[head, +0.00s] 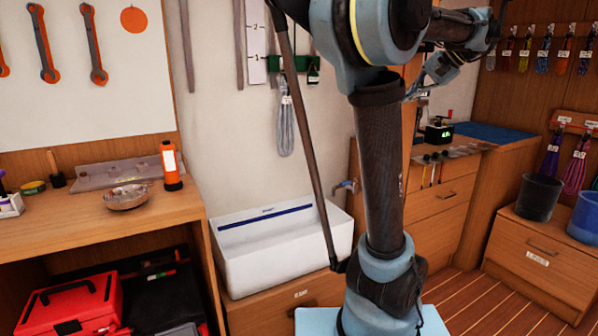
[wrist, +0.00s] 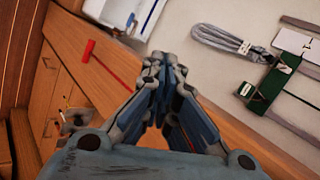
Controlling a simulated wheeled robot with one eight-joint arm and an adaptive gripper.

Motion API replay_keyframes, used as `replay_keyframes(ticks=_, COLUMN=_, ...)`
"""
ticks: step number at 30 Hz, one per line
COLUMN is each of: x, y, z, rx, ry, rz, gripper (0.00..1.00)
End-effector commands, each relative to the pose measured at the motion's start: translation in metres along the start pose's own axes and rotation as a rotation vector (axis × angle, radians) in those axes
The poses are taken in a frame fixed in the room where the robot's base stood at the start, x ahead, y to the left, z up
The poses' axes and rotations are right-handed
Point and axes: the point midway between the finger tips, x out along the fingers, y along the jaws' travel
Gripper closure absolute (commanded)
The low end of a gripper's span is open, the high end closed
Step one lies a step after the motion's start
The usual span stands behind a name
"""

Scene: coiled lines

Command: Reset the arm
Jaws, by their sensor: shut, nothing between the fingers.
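My gripper (wrist: 165,68) shows in the wrist view with its two blue-grey fingers drawn together at the tips. It is shut and empty, and nothing touches it that I can see. In the head view my arm stands up from its blue base at the lower middle, bends at the top edge and reaches to the right. Part of the upper arm is cut off by the top of that picture.
Behind my arm are a white sink (head: 270,262) and a hanging grey coil (head: 285,125), below a green holder (head: 296,63). A workbench (head: 100,233) stands left. At right, a dark bucket (head: 538,197) and a blue bucket (head: 586,217) stand on a drawer cabinet (head: 530,262).

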Motion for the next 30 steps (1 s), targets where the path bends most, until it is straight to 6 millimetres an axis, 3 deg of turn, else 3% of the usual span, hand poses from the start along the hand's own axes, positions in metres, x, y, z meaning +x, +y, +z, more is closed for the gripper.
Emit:
replay_keyframes(ticks=1, x=0.021, y=0.006, z=0.02, rx=-0.029, ry=-0.021, rz=0.035, gripper=1.0)
replay_keyframes(ticks=3, x=0.046, y=0.017, z=0.042, rx=-0.065, ry=-0.04, rz=0.086, gripper=1.0)
replay_keyframes(ticks=12, x=0.134, y=0.084, z=0.135, rx=-0.248, ry=-0.103, rz=0.295, gripper=1.0)
replay_keyframes(ticks=21, x=0.199, y=0.174, z=0.211, rx=-0.472, ry=-0.129, rz=0.484, gripper=1.0)
replay_keyframes(ticks=30, x=0.244, y=0.264, z=0.256, rx=-0.697, ry=-0.12, rz=0.629, gripper=1.0)
